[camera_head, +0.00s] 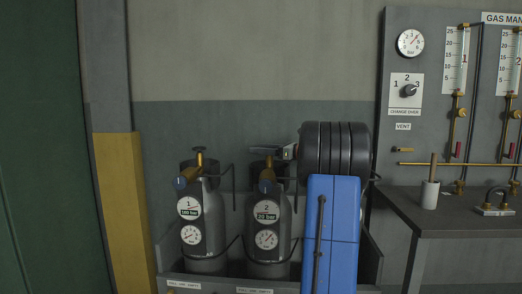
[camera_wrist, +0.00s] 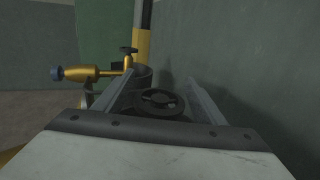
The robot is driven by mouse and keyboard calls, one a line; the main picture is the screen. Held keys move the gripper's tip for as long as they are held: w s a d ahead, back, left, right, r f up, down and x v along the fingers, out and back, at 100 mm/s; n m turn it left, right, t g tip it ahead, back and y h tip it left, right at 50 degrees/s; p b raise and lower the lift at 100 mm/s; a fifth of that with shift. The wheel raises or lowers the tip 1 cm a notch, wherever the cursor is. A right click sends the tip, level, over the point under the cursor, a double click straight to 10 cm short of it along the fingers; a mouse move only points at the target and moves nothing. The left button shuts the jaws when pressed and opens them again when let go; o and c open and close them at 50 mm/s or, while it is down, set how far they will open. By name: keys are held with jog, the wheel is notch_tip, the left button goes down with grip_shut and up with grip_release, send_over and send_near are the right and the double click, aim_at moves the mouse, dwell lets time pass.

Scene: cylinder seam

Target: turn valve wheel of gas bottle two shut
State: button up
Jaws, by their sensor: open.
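Gas bottle two (camera_head: 267,225) is a dark grey cylinder with a "2" dial, standing upright right of gas bottle one (camera_head: 204,228). Its dark valve wheel (camera_head: 261,150) sits at the top, above a brass fitting (camera_head: 267,175). My gripper (camera_head: 280,153) reaches in from the right at the top of bottle two. In the wrist view my gripper (camera_wrist: 160,76) is open, one finger on each side of a dark spoked wheel (camera_wrist: 158,101). I cannot tell whether the fingers touch it. The wheel's near side is hidden by the gripper body.
A brass fitting with a blue end (camera_wrist: 75,73) and a small dark wheel (camera_wrist: 128,50) stands left of my gripper in the wrist view. The wall (camera_wrist: 235,65) is close on the right. A grey workbench (camera_head: 465,220) and gas panel (camera_head: 432,130) stand at right.

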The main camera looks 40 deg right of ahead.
jog(key=shift+w+a, duration=0.1)
jog(key=shift+w, duration=0.1)
jog(key=c, duration=1.1)
jog(key=shift+o, duration=0.2)
